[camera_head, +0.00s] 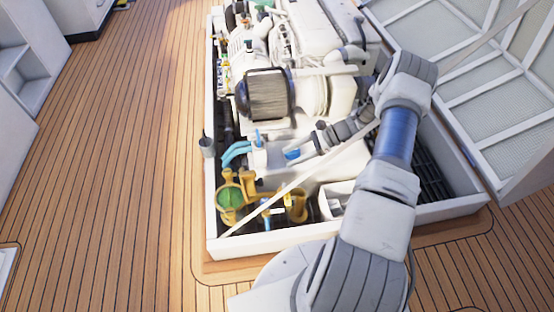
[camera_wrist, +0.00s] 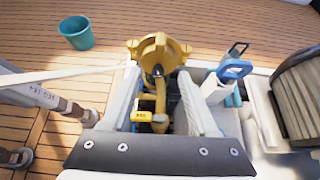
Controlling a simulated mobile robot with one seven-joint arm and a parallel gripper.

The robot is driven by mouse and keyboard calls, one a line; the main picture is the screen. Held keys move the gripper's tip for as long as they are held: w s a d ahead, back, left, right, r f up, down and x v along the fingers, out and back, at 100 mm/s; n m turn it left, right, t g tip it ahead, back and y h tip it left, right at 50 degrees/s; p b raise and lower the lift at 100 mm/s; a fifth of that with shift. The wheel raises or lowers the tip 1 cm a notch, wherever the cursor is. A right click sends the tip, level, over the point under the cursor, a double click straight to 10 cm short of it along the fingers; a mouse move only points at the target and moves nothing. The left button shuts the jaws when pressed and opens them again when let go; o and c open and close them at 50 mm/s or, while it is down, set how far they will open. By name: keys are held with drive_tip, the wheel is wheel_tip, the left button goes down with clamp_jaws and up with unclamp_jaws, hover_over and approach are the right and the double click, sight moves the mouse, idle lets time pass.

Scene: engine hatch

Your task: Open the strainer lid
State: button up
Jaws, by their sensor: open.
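The bronze-yellow strainer (camera_head: 231,198) stands in the near left corner of the engine hatch, with a green face inside its yellow ring. In the wrist view the strainer's winged yellow top (camera_wrist: 158,50) shows just past my fingertips. My gripper (camera_wrist: 161,80) is open, with its two pale fingers to the left and right of the yellow pipework in the picture. No grip on the lid shows, and I cannot tell whether a finger touches anything. A yellow-tagged handle (camera_wrist: 148,117) lies between the fingers, nearer the palm.
A blue handle (camera_wrist: 235,70) stands close right of my right finger. A pale line crosses the hatch. A teal bucket (camera_wrist: 76,32) stands on the open wooden deck.

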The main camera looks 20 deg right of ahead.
drive_tip(key=shift+v, duration=1.1)
drive_tip(key=s+a+r+n+g+h, duration=0.1)
drive_tip(key=a+r+n+h, duration=0.15)
drive_tip(key=r, duration=0.65)
drive_tip(key=s+a+r+n+h, duration=0.1)
drive_tip(key=a+r+n+h, duration=0.2)
drive_tip(key=r, duration=0.6)
drive_tip(key=s+a+r+n+g+h, duration=0.1)
drive_tip(key=a+r+n, duration=0.1)
drive_tip(key=r+n, duration=0.5)
drive_tip(key=s+a+r+n+t+h, duration=0.3)
drive_tip(key=s+r+n, duration=0.1)
drive_tip(key=s+r, duration=0.5)
drive_tip(key=s+a+r+n+t+h, duration=0.2)
drive_tip(key=s+a+r+n, duration=0.2)
drive_tip(key=s+r, duration=0.5)
wheel_tip(320, 180, up, 21)
drive_tip(key=s+p, duration=0.1)
drive_tip(key=p, duration=2.1)
drive_tip(key=shift+s+d+f+p, duration=0.2)
drive_tip(key=shift+s+p, duration=0.1)
drive_tip(key=shift+p, duration=0.05)
